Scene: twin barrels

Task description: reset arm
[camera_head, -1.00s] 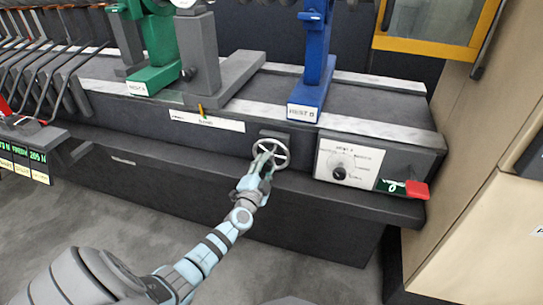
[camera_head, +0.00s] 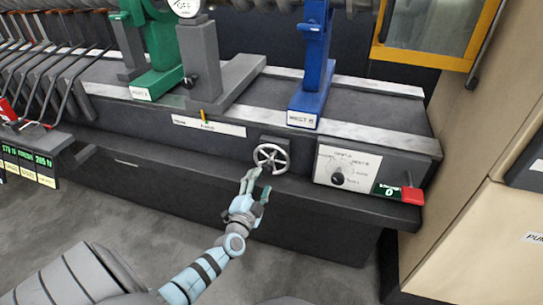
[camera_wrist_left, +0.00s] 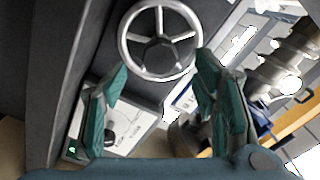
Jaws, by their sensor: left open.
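My left gripper (camera_head: 256,180) is open and empty in the head view, just below and left of a small spoked handwheel (camera_head: 271,157) on the front of the dark machine bed. In the left wrist view its two teal fingers (camera_wrist_left: 160,85) stand apart. The handwheel (camera_wrist_left: 160,40) lies ahead of them at the top, with a gap between the fingertips and its rim that I cannot measure. My right gripper is not in view.
A control box (camera_head: 347,170) with a dial and a red part (camera_head: 412,195) sits right of the wheel. A green rest (camera_head: 163,50) and a blue rest (camera_head: 314,70) stand on the bed. Dark levers (camera_head: 50,75) line the left. The grey floor (camera_head: 130,215) in front is clear.

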